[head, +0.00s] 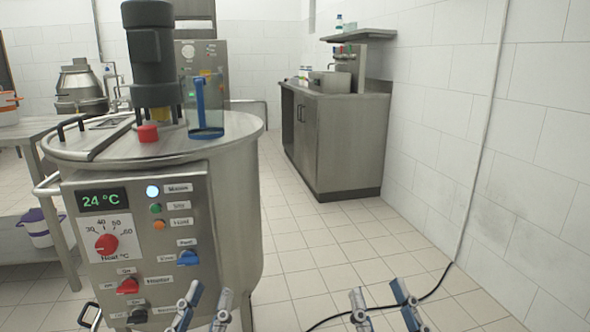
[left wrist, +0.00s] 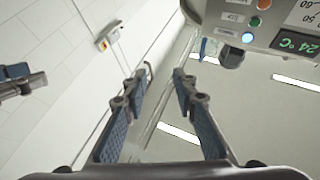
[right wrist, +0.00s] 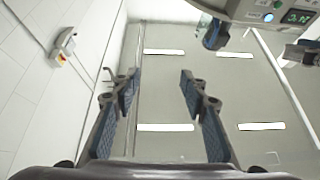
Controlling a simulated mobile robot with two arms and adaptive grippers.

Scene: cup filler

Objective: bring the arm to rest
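My left gripper (head: 205,303) is low in the head view, in front of the steel vat's control panel. Its two fingers stand apart with nothing between them, as the left wrist view (left wrist: 155,84) also shows. My right gripper (head: 381,300) is low and further right, over the tiled floor. Its fingers are apart and empty too, as in the right wrist view (right wrist: 160,80). Neither gripper appears to touch anything. The arms behind the grippers are mostly hidden below the head view.
The steel vat (head: 245,200) stands close at left, with a clear blue-handled jug (head: 207,105) and a grey motor (head: 152,45) on top. A steel cabinet (head: 345,145) stands further back at right. A black cable (head: 425,292) crosses the floor. The middle floor is clear.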

